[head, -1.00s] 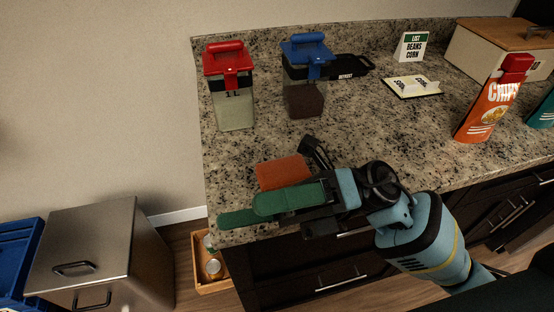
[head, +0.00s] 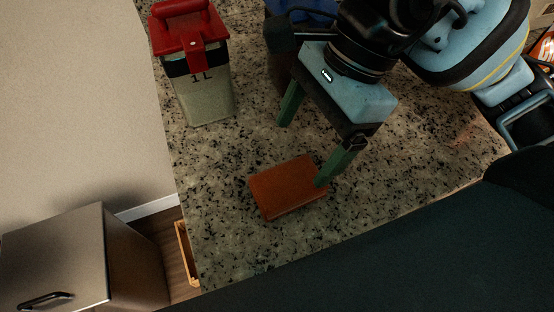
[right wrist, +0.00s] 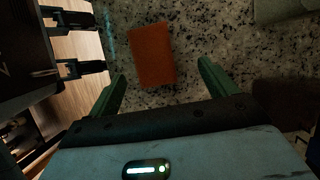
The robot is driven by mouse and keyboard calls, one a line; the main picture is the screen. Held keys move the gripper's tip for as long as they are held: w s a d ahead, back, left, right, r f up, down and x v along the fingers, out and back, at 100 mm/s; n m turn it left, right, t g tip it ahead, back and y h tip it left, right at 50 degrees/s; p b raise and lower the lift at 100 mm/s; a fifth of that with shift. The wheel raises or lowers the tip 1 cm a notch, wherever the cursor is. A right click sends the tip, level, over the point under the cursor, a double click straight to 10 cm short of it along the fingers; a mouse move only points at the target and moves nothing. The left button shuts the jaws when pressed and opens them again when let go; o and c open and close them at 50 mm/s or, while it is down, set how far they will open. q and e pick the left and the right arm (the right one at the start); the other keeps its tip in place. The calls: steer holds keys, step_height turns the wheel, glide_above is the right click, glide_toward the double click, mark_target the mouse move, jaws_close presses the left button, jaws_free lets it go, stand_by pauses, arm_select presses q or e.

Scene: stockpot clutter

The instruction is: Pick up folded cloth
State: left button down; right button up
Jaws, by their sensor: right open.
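The folded cloth (head: 287,188) is a flat orange-brown rectangle lying on the speckled stone counter, near its front left corner. My right gripper (head: 301,153) has green fingers spread apart and points down over the counter beside the cloth. One finger overlaps the cloth's right edge in the head view; whether it touches cannot be told. In the right wrist view the cloth (right wrist: 152,50) lies ahead, between the lines of the two open fingers (right wrist: 161,70), with nothing held. My left gripper is not seen.
A red-lidded clear container (head: 205,85) stands behind the cloth to the left. A blue-lidded container (head: 300,10) is partly hidden behind my right arm. A steel bin (head: 75,260) stands on the floor left of the counter. The counter left of the cloth is bare.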

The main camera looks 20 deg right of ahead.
mark_target(289, 180)
steer(key=shift+s+r, duration=0.1)
steer(key=shift+s, duration=0.55)
steer(key=shift+x, duration=0.85)
steer(key=shift+w+a+f, duration=0.1)
steer(key=shift+a+f, duration=0.1)
steer(key=shift+f, duration=0.1)
steer(key=shift+a+f, duration=0.2)
steer(key=shift+f, duration=0.25)
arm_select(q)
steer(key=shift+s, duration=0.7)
arm_select(e)
steer(key=shift+x, duration=2.15)
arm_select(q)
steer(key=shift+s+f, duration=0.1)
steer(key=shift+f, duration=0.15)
arm_select(e)
steer(key=shift+f, duration=0.2)
steer(key=c, duration=1.1)
